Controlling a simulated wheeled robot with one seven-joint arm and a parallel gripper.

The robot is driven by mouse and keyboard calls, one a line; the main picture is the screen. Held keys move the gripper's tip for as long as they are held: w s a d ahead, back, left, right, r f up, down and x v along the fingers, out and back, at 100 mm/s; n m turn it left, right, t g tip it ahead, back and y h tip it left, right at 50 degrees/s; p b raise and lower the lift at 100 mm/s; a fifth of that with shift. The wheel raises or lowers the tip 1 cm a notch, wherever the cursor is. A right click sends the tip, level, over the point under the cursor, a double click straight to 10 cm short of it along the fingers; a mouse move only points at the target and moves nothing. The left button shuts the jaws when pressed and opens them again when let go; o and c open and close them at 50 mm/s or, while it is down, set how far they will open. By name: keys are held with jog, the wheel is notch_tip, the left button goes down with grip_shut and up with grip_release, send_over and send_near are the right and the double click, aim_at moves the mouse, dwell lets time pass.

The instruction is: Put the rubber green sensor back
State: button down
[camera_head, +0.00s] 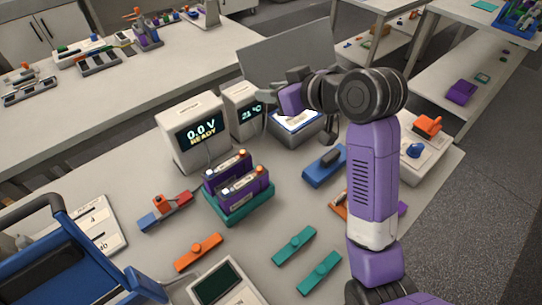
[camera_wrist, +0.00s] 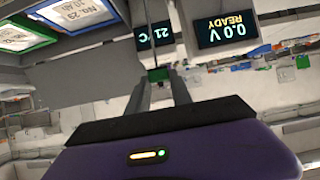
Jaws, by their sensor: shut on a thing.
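My gripper (camera_head: 266,97) is raised over the back of the table, in front of the 21 °C display unit (camera_head: 243,108). In the wrist view its fingers (camera_wrist: 160,78) come together on a small green piece, the green sensor (camera_wrist: 158,74). Most of the sensor is hidden by the fingers, and I cannot make it out in the head view. The 21 °C display also shows upside down in the wrist view (camera_wrist: 155,36), beyond the fingertips. A grey box (camera_head: 293,137) with labelled packs stands below and right of my gripper.
The 0.0 V READY unit (camera_head: 193,140) stands left of the 21 °C unit. A teal holder (camera_head: 242,208) with two purple cells is in front. Teal clips (camera_head: 294,246), an orange clip (camera_head: 198,252) and a blue clip (camera_head: 325,167) lie around. A grey panel (camera_head: 290,55) rises behind.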

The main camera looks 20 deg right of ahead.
aim_at(272, 155)
notch_tip(272, 155, down, 19)
jog(key=shift+r, duration=0.2)
dwell(0.4)
jog(key=shift+f, duration=0.2)
jog(key=c, duration=1.1)
grip_release()
jog(key=shift+c, duration=0.2)
jog(key=shift+r, duration=0.1)
